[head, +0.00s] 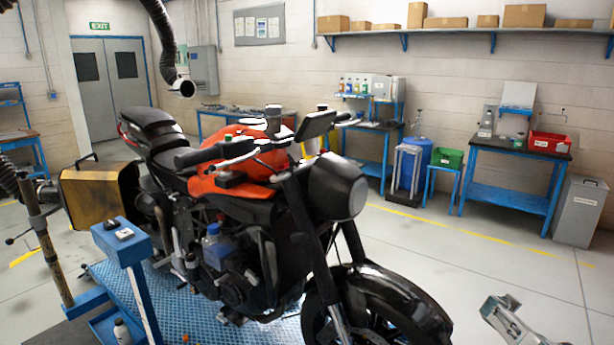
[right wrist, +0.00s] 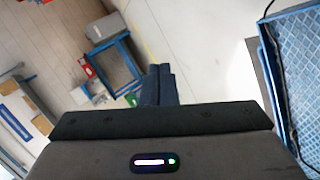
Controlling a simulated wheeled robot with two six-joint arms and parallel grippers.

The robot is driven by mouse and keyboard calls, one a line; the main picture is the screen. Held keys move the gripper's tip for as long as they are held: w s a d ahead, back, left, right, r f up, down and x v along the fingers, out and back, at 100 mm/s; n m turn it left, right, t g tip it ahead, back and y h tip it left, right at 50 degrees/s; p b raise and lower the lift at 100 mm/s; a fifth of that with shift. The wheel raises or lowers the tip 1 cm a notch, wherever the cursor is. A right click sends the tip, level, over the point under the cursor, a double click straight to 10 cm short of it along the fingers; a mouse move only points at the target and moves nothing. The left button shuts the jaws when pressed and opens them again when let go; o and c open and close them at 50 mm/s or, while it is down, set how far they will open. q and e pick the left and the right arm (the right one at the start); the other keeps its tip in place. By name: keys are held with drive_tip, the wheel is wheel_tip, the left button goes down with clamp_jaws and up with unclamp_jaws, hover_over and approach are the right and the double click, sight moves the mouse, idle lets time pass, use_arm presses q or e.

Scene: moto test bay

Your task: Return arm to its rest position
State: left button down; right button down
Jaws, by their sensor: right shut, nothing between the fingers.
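My right gripper (right wrist: 160,84) shows in the right wrist view with its two dark fingers pressed together and nothing between them. It is above open floor, apart from any object. In the head view a pale metallic part of my right arm (head: 510,322) reaches in at the lower right corner, clear of the motorcycle. The orange and black motorcycle (head: 240,180) stands upright on a blue lift platform (head: 105,273). My left gripper is in neither view.
A blue stand (head: 122,240) with small items on top is left of the motorcycle. A dark-topped blue workbench (head: 520,148) with a red bin (head: 548,141) and a grey cabinet (head: 580,210) stand at the right. The grey floor (head: 470,250) right of the motorcycle is clear.

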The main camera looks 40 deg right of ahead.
drive_tip(key=s+a+f+n+t+y, duration=0.1)
drive_tip(key=s+f+n, duration=0.25)
drive_tip(key=s, duration=0.35)
drive_tip(key=s+a+f+n+t, duration=0.1)
drive_tip(key=s+a+f+n, duration=0.15)
drive_tip(key=s+f, duration=0.35)
drive_tip(key=s+a+f+y, duration=0.1)
drive_tip(key=s+a+f, duration=0.2)
drive_tip(key=a+f, duration=0.4)
drive_tip(key=s+a+f+y, duration=0.1)
drive_tip(key=s+a+f, duration=0.2)
drive_tip(key=a+f, duration=0.4)
drive_tip(key=s+a+f+m+y+b, duration=0.1)
drive_tip(key=a+f, duration=0.6)
drive_tip(key=a, duration=1)
drive_tip(key=s+a+f+m+y+b, duration=0.1)
drive_tip(key=s+a+f+y, duration=0.2)
drive_tip(key=a+f, duration=0.5)
drive_tip(key=s+a+f+m+g+y+b, duration=0.1)
drive_tip(key=a+f, duration=0.7)
drive_tip(key=a, duration=1.7)
drive_tip(key=shift+s+a+f+y, duration=0.3)
drive_tip(key=shift+s+y, duration=0.3)
drive_tip(key=shift+y, duration=0.5)
